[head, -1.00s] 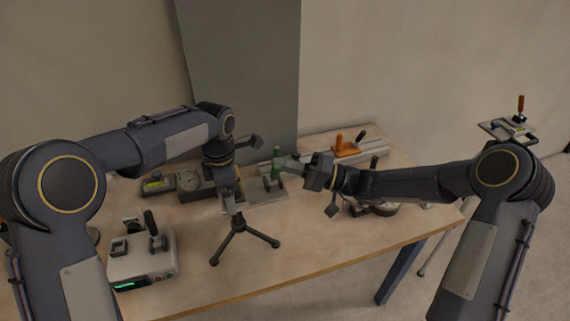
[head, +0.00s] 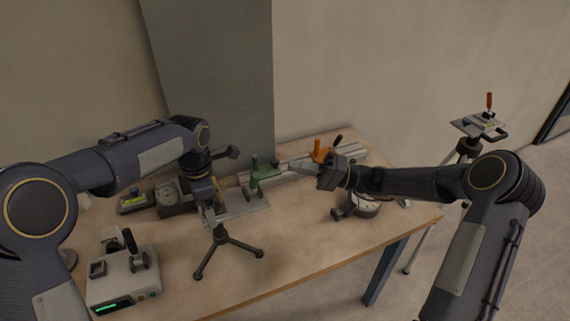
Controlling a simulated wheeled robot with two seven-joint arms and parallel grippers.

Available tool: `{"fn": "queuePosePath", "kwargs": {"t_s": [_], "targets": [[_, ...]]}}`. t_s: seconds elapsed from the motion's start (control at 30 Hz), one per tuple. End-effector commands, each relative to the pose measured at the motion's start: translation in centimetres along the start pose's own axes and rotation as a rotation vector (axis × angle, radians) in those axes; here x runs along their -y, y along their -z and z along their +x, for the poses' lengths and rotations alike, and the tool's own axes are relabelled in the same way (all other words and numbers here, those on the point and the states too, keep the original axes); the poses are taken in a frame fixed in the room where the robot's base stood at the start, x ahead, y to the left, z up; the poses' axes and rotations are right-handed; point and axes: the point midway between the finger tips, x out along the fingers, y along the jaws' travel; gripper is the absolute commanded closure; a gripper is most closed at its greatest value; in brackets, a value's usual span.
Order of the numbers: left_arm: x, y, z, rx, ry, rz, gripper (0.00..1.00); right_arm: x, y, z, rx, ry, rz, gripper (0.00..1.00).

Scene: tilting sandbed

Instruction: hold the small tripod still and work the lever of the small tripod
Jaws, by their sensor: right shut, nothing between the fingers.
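The small tripod (head: 223,241) stands upright on its dark splayed legs near the front middle of the table. My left gripper (head: 207,208) points down at the tripod's top and overlaps it. The gripper hides the tripod's head, and I cannot make out the lever or whether the fingers close on anything. My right gripper (head: 287,169) is shut and empty, pointing left above the table. It is apart from the tripod, up and to its right, and its fingers appear near the green-handled clamp (head: 255,178).
A grey box with a green display (head: 124,283) stands at the front left. A dial device (head: 170,197) is behind the tripod. An orange-handled part (head: 320,151) and a round base (head: 362,205) lie right. A tall tripod (head: 478,127) stands beyond the table (head: 290,255).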

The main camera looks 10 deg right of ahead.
Motion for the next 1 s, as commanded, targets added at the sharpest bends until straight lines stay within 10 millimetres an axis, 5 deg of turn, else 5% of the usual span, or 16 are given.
{"fn": "queuePosePath", "kwargs": {"t_s": [0.4, 0.43, 0.53, 0.83, 1.0], "targets": [[-0.1, -0.1, -0.1, 0.004, -0.004, 0.000, 0.78, 0.0, 0.0, -0.3, 0.000, 0.000, -0.001, 1.00], [-0.1, -0.1, -0.1, 0.004, -0.004, 0.000, 0.15, 0.0, 0.0, -0.3, 0.000, 0.000, -0.001, 1.00], [0.0, -0.1, -0.1, 0.003, -0.003, 0.000, 0.02, 0.0, 0.0, -0.2, 0.000, 0.000, -0.001, 1.00], [0.0, -0.1, -0.4, 0.002, -0.003, 0.000, 0.00, 0.0, 0.0, -0.2, 0.000, 0.000, -0.001, 1.00], [-0.1, -0.1, -2.7, 0.003, -0.006, 0.001, 0.00, 0.0, 0.0, -0.2, 0.000, 0.000, -0.001, 1.00]]}}
